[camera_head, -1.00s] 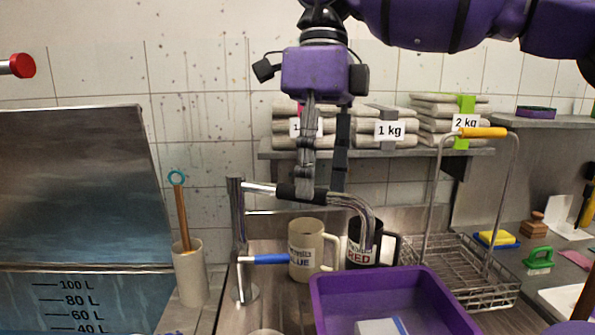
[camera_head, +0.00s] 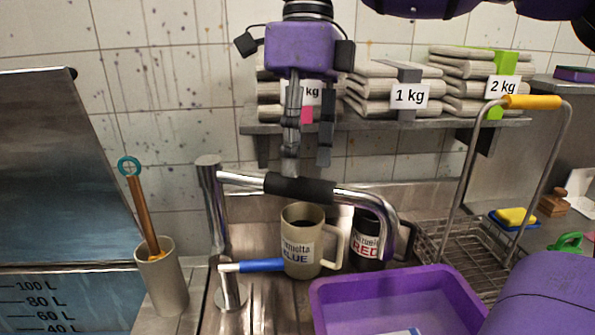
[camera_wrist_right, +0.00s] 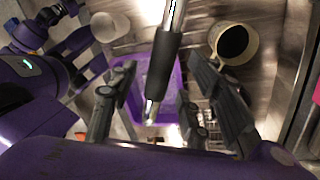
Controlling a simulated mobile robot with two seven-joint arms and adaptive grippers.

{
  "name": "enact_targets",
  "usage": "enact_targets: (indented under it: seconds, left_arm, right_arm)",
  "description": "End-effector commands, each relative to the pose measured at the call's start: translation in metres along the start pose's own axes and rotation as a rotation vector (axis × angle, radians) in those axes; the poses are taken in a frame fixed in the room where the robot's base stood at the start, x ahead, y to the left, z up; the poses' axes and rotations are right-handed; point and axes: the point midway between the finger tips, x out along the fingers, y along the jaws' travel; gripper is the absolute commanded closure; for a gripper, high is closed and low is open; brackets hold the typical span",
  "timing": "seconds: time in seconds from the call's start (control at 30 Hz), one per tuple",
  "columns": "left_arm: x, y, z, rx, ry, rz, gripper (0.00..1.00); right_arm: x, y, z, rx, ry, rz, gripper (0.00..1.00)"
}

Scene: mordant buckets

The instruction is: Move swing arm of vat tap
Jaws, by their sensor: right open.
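The vat tap (camera_head: 211,192) is a chrome post with a swing arm (camera_head: 245,180) reaching right and a curved spout. A black sleeve (camera_head: 313,190) wraps the arm, which also shows in the wrist view (camera_wrist_right: 163,58). A blue lever (camera_head: 262,265) sticks out low on the post. My right gripper (camera_head: 308,168) is open and points down just above the sleeve. In the wrist view its fingers (camera_wrist_right: 150,105) are spread on either side of the sleeve's line, holding nothing. No gripper of my left arm can be made out.
A purple tub (camera_head: 462,287) sits below the spout. A wire basket (camera_head: 470,235) is at right. A shelf (camera_head: 250,128) with folded cloth stacks is behind the gripper.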

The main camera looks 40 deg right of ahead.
Motion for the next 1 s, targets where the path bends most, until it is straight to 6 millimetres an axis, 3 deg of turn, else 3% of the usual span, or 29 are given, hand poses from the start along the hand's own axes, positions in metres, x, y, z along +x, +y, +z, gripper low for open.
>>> enact_targets:
  seconds: [0.23,0.6,0.93,1.0]
  left_arm:
    - [-0.001,0.0,0.0,-0.001,-0.002,-0.001,0.68]
    - [-0.001,0.0,-0.003,-0.001,0.005,0.0,0.68]
    - [-0.001,0.001,-0.005,-0.002,0.007,0.001,0.68]
    - [-0.001,0.001,-0.005,-0.002,0.007,0.001,0.68]
  right_arm:
    - [0.032,0.0,0.0,0.0,0.0,0.001,0.55]
    - [0.038,0.0,0.0,0.001,-0.001,0.001,0.57]
    - [0.038,0.0,0.0,0.0,-0.001,0.0,1.0]
    - [0.038,0.0,0.0,0.0,-0.001,0.0,1.0]
